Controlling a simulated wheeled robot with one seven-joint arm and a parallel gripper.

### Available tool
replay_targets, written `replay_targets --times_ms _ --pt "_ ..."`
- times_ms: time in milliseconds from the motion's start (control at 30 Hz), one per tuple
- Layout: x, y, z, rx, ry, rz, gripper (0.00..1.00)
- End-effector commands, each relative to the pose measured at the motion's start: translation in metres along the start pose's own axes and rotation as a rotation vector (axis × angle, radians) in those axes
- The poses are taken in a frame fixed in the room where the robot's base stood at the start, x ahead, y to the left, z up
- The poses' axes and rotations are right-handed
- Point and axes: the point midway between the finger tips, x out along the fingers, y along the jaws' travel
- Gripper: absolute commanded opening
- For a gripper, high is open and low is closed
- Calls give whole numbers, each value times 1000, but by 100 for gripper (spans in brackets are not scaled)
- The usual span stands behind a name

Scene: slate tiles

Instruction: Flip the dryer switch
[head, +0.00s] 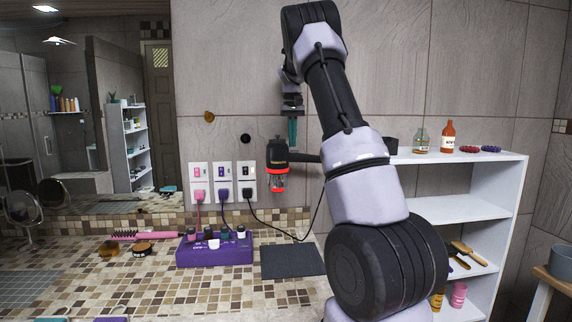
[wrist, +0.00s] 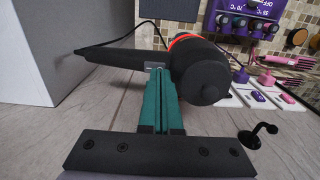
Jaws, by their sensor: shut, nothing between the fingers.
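The black hair dryer (head: 277,160) with a red-orange ring is at the wall, nozzle down, its handle pointing right. In the wrist view its body (wrist: 200,75) and handle (wrist: 108,57) lie just past my fingertips. Its cord runs to the black plug (head: 246,193) in the rightmost of three wall plates; a small black switch (head: 246,171) sits above that plug. In the wrist view the dryer partly hides that plate. My gripper (head: 292,142), with teal fingers, is shut and empty, pointing down just above the dryer; I cannot tell whether it touches.
Plates with a pink switch (head: 197,172) and a purple switch (head: 221,171) stand left of the black one. A purple organizer (head: 214,254) and dark mat (head: 292,261) lie on the tiled counter. A white shelf (head: 460,159) stands right; a black hook (wrist: 258,135) is on the wall.

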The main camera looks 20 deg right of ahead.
Motion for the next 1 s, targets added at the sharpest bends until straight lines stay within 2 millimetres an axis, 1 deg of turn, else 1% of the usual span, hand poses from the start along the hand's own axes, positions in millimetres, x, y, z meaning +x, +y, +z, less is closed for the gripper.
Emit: replay_targets --times_ms 100,600,733,1000 --pt "-10 0 0 0 2 0 0" --pt "-50 0 0 0 2 1 0" --pt "-54 0 0 1 1 0 0" --pt "-54 0 0 0 1 0 0"
